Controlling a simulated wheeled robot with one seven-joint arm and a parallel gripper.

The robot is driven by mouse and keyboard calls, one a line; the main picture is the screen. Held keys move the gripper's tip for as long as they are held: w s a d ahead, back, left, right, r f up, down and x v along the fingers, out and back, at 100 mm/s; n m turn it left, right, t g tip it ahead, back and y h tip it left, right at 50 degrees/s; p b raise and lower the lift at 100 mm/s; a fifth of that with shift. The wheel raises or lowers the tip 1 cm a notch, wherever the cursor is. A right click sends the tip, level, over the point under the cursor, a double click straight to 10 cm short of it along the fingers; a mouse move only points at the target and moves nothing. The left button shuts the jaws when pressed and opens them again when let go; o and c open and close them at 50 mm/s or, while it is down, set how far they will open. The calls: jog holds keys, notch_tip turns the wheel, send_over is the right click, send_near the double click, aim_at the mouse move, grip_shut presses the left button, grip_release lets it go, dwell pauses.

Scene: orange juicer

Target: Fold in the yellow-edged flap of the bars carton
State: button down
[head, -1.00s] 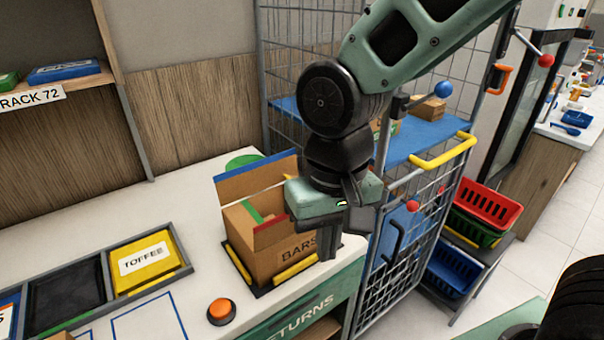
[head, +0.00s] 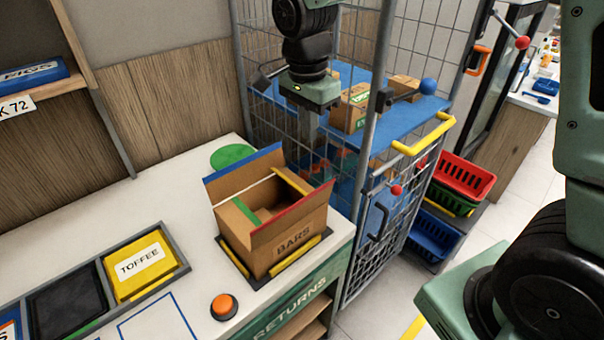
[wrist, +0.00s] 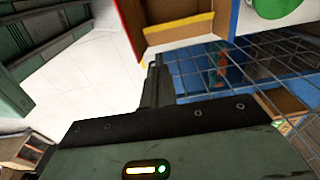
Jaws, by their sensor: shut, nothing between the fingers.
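The bars carton (head: 285,255) stands on the counter. Its yellow-edged flap (head: 291,181) is at the right end and appears to lean inward over the opening; the wrist view shows its yellow edge (wrist: 179,30). The green-edged flap (head: 246,211) lies inward at the left end. The blue-edged flap (head: 243,178) stands up at the back, and the red-edged flap (head: 290,212) slants outward at the front. My gripper (head: 308,147) is shut and empty, pointing down beyond the carton's right end, apart from it. Its fingers (wrist: 155,72) also show in the wrist view.
The wire cage (head: 380,215) with a blue shelf (head: 415,115) and small boxes stands right of the counter, close to my gripper. An orange button (head: 223,307) and the yellow toffee bin (head: 138,266) are left of the carton. A green disc (head: 233,156) lies behind it.

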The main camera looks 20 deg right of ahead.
jog(key=p, duration=0.3)
send_over(302, 193)
jog(key=d, duration=0.3)
jog(key=f, duration=0.9)
jog(key=shift+w+a, duration=0.25)
jog(key=shift+w, duration=0.1)
jog(key=f, duration=0.1)
jog(key=a+f+p, duration=0.1)
jog(key=f, duration=0.1)
jog(key=shift+s+a+f+p, duration=0.2)
jog(key=shift+a+f+p, duration=0.1)
jog(key=shift+p, duration=0.05)
jog(key=shift+a+f, duration=0.15)
jog(key=shift+f, duration=0.15)
jog(key=shift+s+a+f+b, duration=0.15)
jog(key=shift+a+f+b, duration=0.2)
jog(key=shift+b, duration=0.45)
jog(key=shift+a+f+b, duration=0.25)
jog(key=shift+b, duration=0.2)
jog(key=shift+s+a+f+b, duration=0.15)
jog(key=shift+a+f+b, duration=0.3)
jog(key=shift+b, duration=0.3)
jog(key=shift+s+a+f+b, duration=0.15)
jog(key=shift+a+f+b, duration=0.05)
jog(key=shift+f+b, duration=0.45)
jog(key=shift+r, duration=0.1)
